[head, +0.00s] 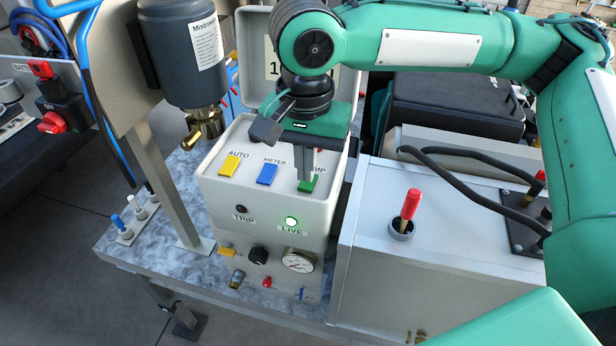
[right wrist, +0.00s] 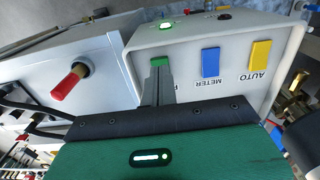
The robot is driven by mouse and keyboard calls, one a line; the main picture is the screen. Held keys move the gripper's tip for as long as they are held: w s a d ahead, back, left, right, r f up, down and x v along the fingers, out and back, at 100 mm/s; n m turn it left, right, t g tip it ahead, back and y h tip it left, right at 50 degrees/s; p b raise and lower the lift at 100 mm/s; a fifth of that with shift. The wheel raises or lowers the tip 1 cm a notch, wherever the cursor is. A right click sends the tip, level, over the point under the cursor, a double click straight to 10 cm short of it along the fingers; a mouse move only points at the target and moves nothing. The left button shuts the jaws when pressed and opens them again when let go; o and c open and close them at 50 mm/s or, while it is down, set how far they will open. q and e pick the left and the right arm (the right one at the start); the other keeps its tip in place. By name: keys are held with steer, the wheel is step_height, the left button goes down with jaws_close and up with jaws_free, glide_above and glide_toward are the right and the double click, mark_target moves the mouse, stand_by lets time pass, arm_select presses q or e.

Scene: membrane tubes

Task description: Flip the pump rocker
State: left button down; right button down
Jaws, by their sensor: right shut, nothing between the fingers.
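The control box (head: 225,190) has three rockers on its sloped top: yellow under AUTO (head: 230,165), blue under METER (head: 267,174), and a green one (head: 307,186) whose label is partly hidden and ends in "MP". My right gripper (head: 306,178) is shut and empty, pointing down at the green rocker. Its fingertips are at or just above the rocker; I cannot tell if they touch. In the right wrist view the green rocker (right wrist: 159,62) shows just beyond the fingertips (right wrist: 160,72). The LIVE lamp (head: 291,221) glows green. My left gripper is not in view.
A grey cylinder with a brass fitting (head: 203,125) hangs left of the box. A raised lid (head: 258,50) stands behind it. To the right is a metal cabinet (head: 385,225) with a red-handled lever (head: 410,205) and black hoses. A gauge (head: 299,261) and knob sit below.

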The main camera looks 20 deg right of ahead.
mark_target(306, 186)
steer(key=shift+f+b, duration=0.3)
steer(key=shift+f, duration=0.6)
stand_by(0.4)
steer(key=shift+r, duration=0.1)
step_height(306, 186, up, 7)
steer(key=p, duration=0.8)
stand_by(0.4)
